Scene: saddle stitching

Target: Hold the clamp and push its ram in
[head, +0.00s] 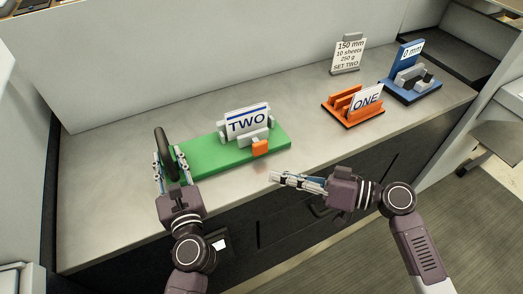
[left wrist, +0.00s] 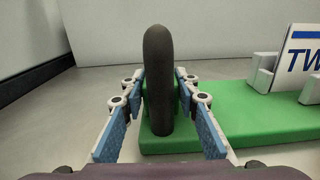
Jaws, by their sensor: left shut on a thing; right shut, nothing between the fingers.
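The clamp is a green base (head: 208,158) on the grey counter, with an upright black rounded handle (head: 162,150) at its left end. A white card marked TWO (head: 246,121) stands between grey jaws on it. An orange block (head: 260,148), apparently the ram's end, sticks out at the front. My left gripper (head: 172,166) is shut on the black handle; in the left wrist view its fingers flank the handle (left wrist: 158,75), next to the green base (left wrist: 255,118). My right gripper (head: 274,177) is shut and empty, in front of and slightly right of the orange block, apart from it.
An orange rack (head: 345,111) holds a card marked ONE (head: 367,97). A blue stand (head: 413,91) with a 0 mm label is at the right. A sign (head: 348,58) reading 150 mm, SET TWO stands behind. The counter (head: 305,135) between clamp and rack is clear.

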